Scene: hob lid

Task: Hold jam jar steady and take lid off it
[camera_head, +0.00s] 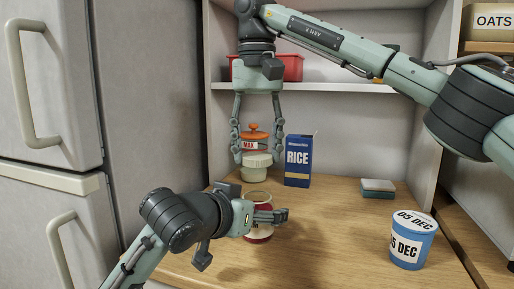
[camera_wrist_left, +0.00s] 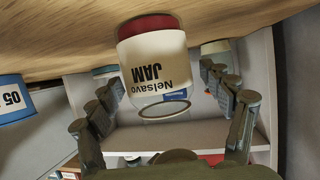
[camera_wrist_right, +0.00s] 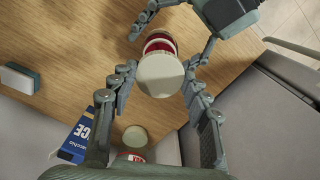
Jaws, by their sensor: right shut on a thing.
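The jam jar (camera_head: 259,230) stands on the wooden counter, with a red band low down; its bare glass rim (camera_wrist_left: 163,110) shows in the left wrist view, where the picture is upside down. My left gripper (camera_head: 272,216) has its fingers spread at jar height, one on each side in the left wrist view; contact is not visible. My right gripper (camera_head: 257,159) points down and is shut on the cream lid (camera_head: 257,160), above and apart from the jar. The lid (camera_wrist_right: 160,75) covers part of the jar in the right wrist view.
A blue rice box (camera_head: 298,160) stands behind, beside a container with an orange knob (camera_head: 254,129) partly hidden by my right gripper. A sponge (camera_head: 378,188) and a blue tub (camera_head: 412,242) are at right. A fridge (camera_head: 50,120) stands left. The counter between is clear.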

